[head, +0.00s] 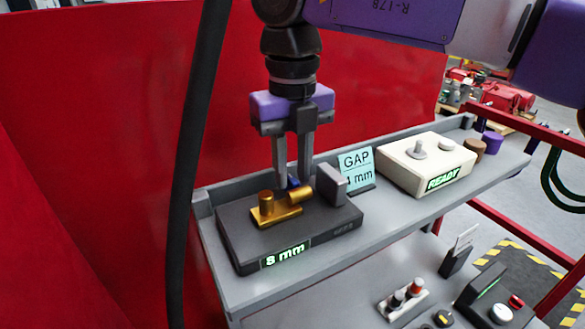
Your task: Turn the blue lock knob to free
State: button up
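The blue lock knob (293,182) is a small dark blue piece on the dark grey device, mostly hidden by my fingers. My gripper (293,187) points straight down, its two fingertips around the knob. The gap between the fingers is narrow; whether they press on the knob I cannot tell. A brass slide (275,213) with an upright post and a lying cylinder is in front of the knob. The device base (335,222) has a green display (286,255) reading "8 mm". The knob's pointing direction is hidden.
A grey upright block (331,184) is close to the right of my fingers. A "GAP" card (356,171), its number partly hidden, stands behind it. A white box (425,160) reading "READY" is further right. A black cable hangs at left before the red wall (90,130).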

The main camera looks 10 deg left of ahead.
aim_at(292, 179)
jog(key=shift+o, duration=0.3)
jog(key=shift+r+b, duration=0.85)
jog(key=shift+r, duration=3.05)
